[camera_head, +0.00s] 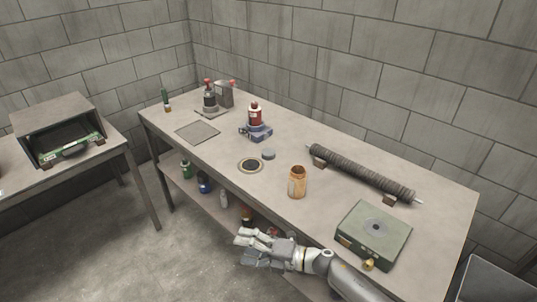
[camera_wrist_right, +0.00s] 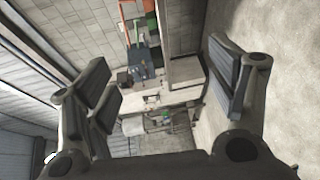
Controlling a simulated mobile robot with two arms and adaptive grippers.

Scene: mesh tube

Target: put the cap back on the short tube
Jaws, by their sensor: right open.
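A short orange-brown tube (camera_head: 297,182) stands upright on the long workbench (camera_head: 215,152), near its front edge. A small grey disc (camera_head: 268,154), which looks like a cap, lies on the bench to the left of the tube and farther back. It is apart from the tube. My right gripper (camera_head: 243,250) is in front of the bench, below the level of its top, left of and nearer than the tube. It is open and empty; its spread fingers also show in the right wrist view (camera_wrist_right: 160,75). My left gripper is not in view.
A dark round plate with a pale rim (camera_head: 250,165) lies beside the disc. A long ribbed mesh tube (camera_head: 360,172) rests on blocks behind. A green box (camera_head: 373,234) stands at the right. A red bottle (camera_head: 255,114) stands farther back. Bottles sit on the lower shelf.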

